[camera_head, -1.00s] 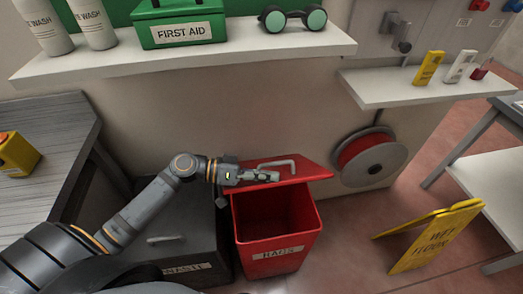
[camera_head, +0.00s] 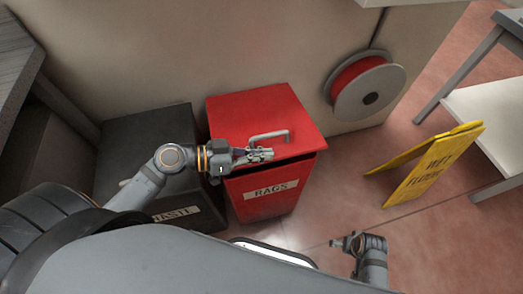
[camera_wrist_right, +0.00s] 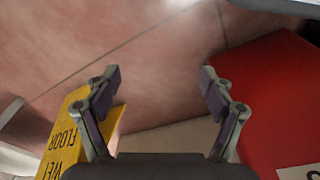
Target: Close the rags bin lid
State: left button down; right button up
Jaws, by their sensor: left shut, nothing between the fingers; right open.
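The red rags bin (camera_head: 268,207) stands on the floor in the middle of the head view, with a RAGS label on its front. Its red lid (camera_head: 245,108) lies over the top, nearly level; a thin dark gap shows under its front right edge. A grey bar handle (camera_head: 270,134) rises from the lid. My left gripper (camera_head: 262,155) is shut and empty, over the lid's front edge just before the handle; I cannot tell whether it touches. My right gripper (camera_head: 346,242) is open and empty, low right of the bin; its fingers (camera_wrist_right: 160,82) show in the right wrist view.
A dark bin (camera_head: 135,145) with a partly hidden label stands left of the rags bin. A red hose reel (camera_head: 350,72) is on the wall behind. A yellow wet floor sign (camera_head: 430,165) stands right, with clear floor between it and the bin.

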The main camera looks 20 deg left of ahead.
pick_arm(q)
jog(key=shift+s+d+f+b, duration=0.1)
jog(key=shift+f+b, duration=0.2)
jog(key=shift+f, duration=0.2)
jog(key=shift+s+d+f+b, duration=0.1)
jog(key=shift+f+b, duration=0.2)
jog(key=shift+f, duration=0.15)
pick_arm(e)
notch_tip(320, 180, up, 6)
jog(key=a, duration=0.1)
jog(key=shift+s, duration=0.15)
